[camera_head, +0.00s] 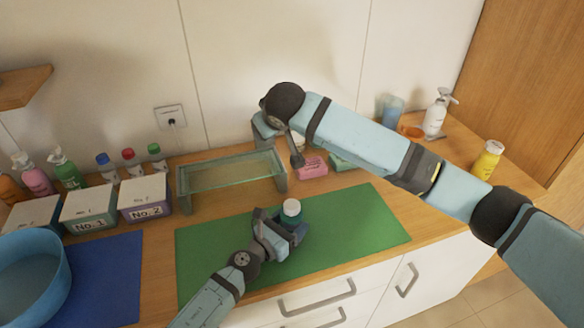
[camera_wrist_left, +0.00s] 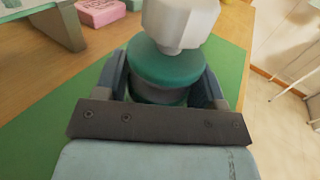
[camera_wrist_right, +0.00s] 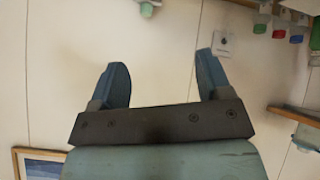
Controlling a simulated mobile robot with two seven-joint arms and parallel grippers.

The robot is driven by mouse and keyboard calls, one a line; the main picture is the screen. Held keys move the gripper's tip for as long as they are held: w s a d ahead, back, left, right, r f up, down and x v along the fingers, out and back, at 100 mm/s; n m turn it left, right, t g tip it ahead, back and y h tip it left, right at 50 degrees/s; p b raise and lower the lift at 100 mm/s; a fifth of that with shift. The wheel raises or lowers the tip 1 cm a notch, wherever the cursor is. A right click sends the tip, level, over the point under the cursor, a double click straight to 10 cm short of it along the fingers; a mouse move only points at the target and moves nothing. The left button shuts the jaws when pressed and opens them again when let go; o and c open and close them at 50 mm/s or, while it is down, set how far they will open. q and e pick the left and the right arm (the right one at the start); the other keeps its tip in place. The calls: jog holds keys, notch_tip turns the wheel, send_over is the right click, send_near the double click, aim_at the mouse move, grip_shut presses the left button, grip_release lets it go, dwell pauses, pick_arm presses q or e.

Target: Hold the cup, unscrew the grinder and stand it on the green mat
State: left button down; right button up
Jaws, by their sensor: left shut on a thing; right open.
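The white, faceted grinder (camera_head: 291,207) sits upright on the teal cup (camera_wrist_left: 165,64) above the green mat (camera_head: 360,220). The grinder also shows at the top of the left wrist view (camera_wrist_left: 180,22). My left gripper (camera_head: 287,222) is shut around the cup's body, below its wide teal rim. The cup's lower part is hidden by the fingers, and I cannot tell if it touches the mat. My right gripper (camera_wrist_right: 167,78) is open and empty, raised near the wall behind the glass shelf, apart from the grinder.
A low glass shelf (camera_head: 228,172) stands behind the mat, with a pink block (camera_head: 313,167) to its right. Labelled boxes (camera_head: 144,195), several bottles and a blue bowl (camera_head: 30,275) are at left. A yellow bottle (camera_head: 487,160) stands at right. The mat's right part is clear.

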jog(key=s+d+f+m+g+h, duration=0.1)
jog(key=s+d+f+m+g, duration=0.15)
jog(key=s+g, duration=0.2)
jog(key=m+g+h, duration=0.2)
jog(key=g, duration=0.2)
send_over(292, 205)
jog(key=f, duration=0.2)
notch_tip(292, 205, down, 12)
jog(key=shift+r, duration=0.25)
jog(key=c, duration=1)
jog(key=shift+n, duration=0.65)
jog(key=shift+c, duration=0.5)
